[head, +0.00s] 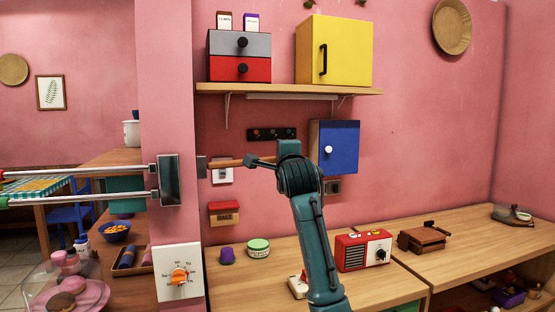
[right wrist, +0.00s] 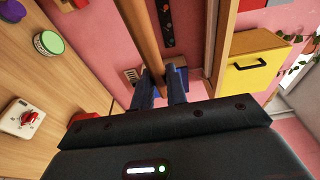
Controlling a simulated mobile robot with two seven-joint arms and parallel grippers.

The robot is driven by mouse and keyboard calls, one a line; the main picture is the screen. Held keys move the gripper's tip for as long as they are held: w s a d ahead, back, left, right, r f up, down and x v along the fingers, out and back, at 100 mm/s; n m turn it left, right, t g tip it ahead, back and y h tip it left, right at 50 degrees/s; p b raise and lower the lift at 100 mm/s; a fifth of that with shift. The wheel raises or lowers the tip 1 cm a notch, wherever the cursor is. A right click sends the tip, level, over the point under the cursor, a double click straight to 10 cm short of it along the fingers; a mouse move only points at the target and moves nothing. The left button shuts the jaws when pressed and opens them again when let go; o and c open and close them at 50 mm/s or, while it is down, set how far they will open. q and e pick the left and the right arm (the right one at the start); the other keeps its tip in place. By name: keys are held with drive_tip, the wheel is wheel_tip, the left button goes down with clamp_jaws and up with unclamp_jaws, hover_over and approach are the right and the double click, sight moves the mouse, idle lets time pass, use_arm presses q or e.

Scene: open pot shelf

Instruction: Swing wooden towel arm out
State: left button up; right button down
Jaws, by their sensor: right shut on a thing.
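The wooden towel arm (head: 228,163) is a brown bar. It runs from a grey wall mount (head: 201,166) on the pink wall rightward, roughly level, to my right gripper (head: 262,162). The right gripper is shut on the bar near its right end. In the right wrist view the wooden towel arm (right wrist: 143,38) comes down from the top edge to between the two dark fingers of my right gripper (right wrist: 162,82). The bar's gripped end is partly hidden by the fingers. My left gripper is in neither view.
Two chrome rails (head: 80,172) reach left from a metal plate (head: 168,180) on the pillar. A shelf (head: 300,90) hangs above, and a blue cabinet (head: 340,145) is right of my gripper. A red radio (head: 362,250) stands on the counter (head: 225,290) below.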

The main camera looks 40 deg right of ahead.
drive_tip(key=shift+s+a+m+g+h, duration=0.4)
drive_tip(key=shift+s+m+g+h, duration=0.3)
drive_tip(key=shift+s, duration=0.2)
drive_tip(key=shift+s+a+m+g+h, duration=0.35)
drive_tip(key=shift+s+m+g+h, duration=0.3)
drive_tip(key=shift+s+h, duration=0.2)
drive_tip(key=shift+f, duration=0.1)
drive_tip(key=c, duration=1.4)
unclamp_jaws()
drive_tip(key=shift+s, duration=0.1)
drive_tip(key=shift+a, duration=0.1)
drive_tip(key=b+v, duration=0.2)
drive_tip(key=v, duration=1.1)
